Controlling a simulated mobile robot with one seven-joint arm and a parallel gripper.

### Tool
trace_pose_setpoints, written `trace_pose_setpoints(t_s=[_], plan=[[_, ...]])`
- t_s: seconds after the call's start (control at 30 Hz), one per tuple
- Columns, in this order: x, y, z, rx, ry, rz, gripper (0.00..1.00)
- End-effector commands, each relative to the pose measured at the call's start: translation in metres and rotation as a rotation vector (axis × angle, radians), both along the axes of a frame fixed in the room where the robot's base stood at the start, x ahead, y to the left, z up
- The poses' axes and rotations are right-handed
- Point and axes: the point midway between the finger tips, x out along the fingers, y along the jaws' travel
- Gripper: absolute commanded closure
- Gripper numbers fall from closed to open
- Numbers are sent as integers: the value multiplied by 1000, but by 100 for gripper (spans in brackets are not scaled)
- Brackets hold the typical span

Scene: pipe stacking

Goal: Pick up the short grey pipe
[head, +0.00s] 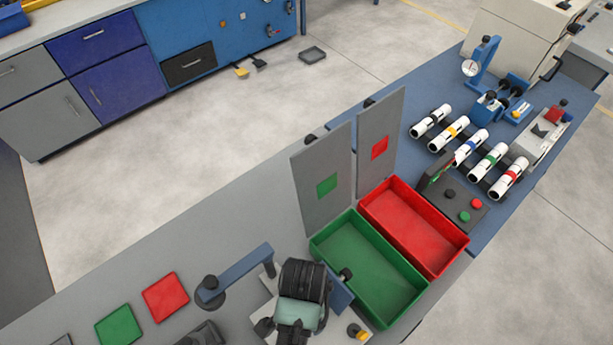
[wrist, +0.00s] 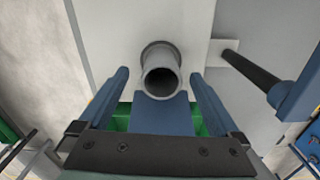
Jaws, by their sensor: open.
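A short grey pipe (wrist: 161,73) shows in the wrist view, with its round open end towards the camera. It lies between the two blue fingers of my open gripper (wrist: 159,82), with a gap on each side. A blue block (wrist: 160,109) shows just below the pipe's end; I cannot tell whether they touch. In the head view I cannot make out the pipe; the dark and pale green arm end (head: 302,285) stands in front of that part of the bench.
A green bin (head: 318,252) and a red bin (head: 372,207) stand to the right of the arm end, with upright grey panels behind. A blue angled bracket (head: 240,270) stands close at left. In the wrist view, a dark rod (wrist: 250,68) with a blue end lies right of the fingers.

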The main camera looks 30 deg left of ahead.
Motion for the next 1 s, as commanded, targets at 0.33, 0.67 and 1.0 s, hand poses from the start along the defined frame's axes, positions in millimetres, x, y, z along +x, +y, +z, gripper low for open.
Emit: trace_pose_setpoints(t_s=[0.33, 0.67, 1.0], plan=[[1, 0, -31, 0, 1, 0, 2], [1, 0, -54, 1, -3, 0, 2], [1, 0, -54, 1, -3, 0, 38]])
